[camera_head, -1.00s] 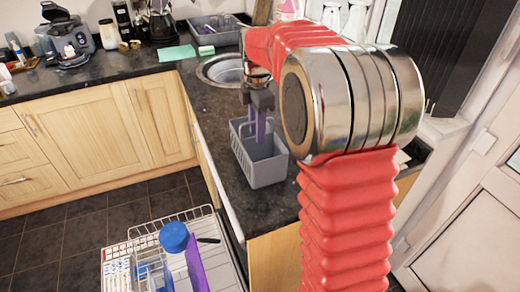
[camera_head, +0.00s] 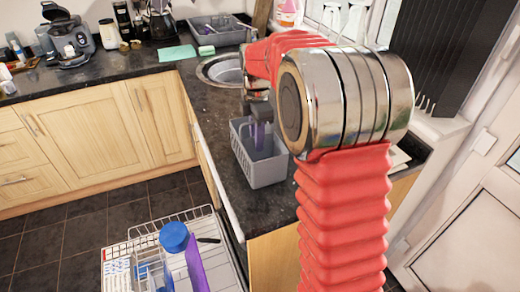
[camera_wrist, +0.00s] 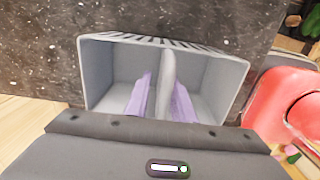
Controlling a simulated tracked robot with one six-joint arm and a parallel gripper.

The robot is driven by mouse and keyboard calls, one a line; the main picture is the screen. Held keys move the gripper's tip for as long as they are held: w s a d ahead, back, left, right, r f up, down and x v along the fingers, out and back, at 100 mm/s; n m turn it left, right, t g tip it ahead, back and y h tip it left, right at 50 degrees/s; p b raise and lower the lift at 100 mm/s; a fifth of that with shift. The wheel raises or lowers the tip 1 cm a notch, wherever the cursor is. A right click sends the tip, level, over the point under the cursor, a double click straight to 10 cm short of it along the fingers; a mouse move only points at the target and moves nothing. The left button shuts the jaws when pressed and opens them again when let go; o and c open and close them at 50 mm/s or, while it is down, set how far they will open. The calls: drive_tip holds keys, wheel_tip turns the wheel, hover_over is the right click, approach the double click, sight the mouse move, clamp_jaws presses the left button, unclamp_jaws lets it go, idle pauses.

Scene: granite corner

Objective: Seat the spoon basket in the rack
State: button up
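The grey spoon basket (camera_head: 268,172) stands upright on the dark counter. The wrist view shows it open-topped with two compartments and a central divider (camera_wrist: 167,75). My gripper (camera_head: 258,135) reaches down into it. Its purple fingers (camera_wrist: 160,98) are on either side of the divider, one in each compartment, with a small gap visible beside the left finger. The fingers' lower ends are partly hidden by the basket walls in the head view. The white wire rack (camera_head: 215,240) is low at the front left, below the counter.
A round sink (camera_head: 220,70) and a grey tub (camera_head: 215,32) are behind the basket. The counter's left edge is near the basket.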

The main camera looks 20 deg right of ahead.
clamp_jaws()
idle(1.1)
